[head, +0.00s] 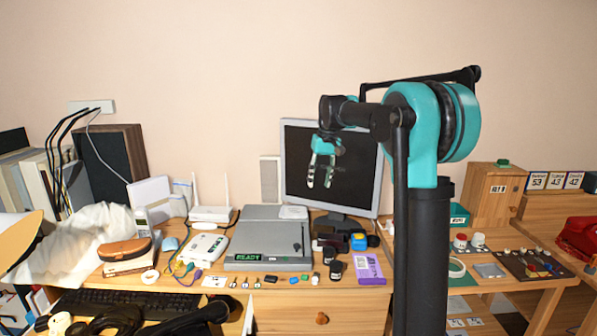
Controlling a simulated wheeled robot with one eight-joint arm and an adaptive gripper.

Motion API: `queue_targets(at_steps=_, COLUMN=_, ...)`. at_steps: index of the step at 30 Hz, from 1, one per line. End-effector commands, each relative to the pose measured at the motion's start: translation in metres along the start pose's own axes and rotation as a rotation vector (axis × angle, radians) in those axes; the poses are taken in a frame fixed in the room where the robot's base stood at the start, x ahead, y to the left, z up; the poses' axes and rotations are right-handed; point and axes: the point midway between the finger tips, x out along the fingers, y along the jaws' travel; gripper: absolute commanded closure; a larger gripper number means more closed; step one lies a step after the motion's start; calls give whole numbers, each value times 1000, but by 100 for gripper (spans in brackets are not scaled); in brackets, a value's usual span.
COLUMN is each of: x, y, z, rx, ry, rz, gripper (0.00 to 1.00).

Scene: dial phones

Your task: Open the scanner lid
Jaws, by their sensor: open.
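The scanner (265,240) is a flat grey box on the desk, left of the monitor's foot. Its front edge carries a dark display with green letters that read READY. Its grey lid (262,226) looks flat and closed, with a dark thin part near its right side. My gripper (319,185) is in front of the monitor screen, above and to the right of the scanner. Its teal fingers point down, are apart and hold nothing. It does not touch the scanner.
The monitor (350,172) stands behind. A white router (210,214) and a white device with cables (203,247) are left of the scanner. Small dark objects (335,270) and a purple card (370,269) crowd its right. Small items lie along its front.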

Motion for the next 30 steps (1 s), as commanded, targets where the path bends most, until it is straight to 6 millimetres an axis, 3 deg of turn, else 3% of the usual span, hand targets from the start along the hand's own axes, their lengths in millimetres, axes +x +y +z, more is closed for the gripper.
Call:
queue_targets(at_steps=1, x=11, y=7, z=23, rx=18, ry=19, rz=10, gripper=58)
queue_targets(at_steps=9, x=77, y=35, z=146, rx=104, ry=117, rz=65, gripper=58)
queue_targets(at_steps=18, x=163, y=47, z=303, rx=193, ry=222, rz=125, gripper=58)
queue_targets(at_steps=21, x=186, y=47, z=345, rx=213, ry=249, rz=139, gripper=58)
queue_targets(at_steps=26, x=207, y=46, z=385, rx=233, ry=275, rz=154, gripper=58)
queue_targets(at_steps=28, x=208, y=46, z=387, rx=231, ry=280, rz=155, gripper=58)
queue_targets(at_steps=30, x=202, y=43, z=373, rx=212, ry=282, rz=151, gripper=58)
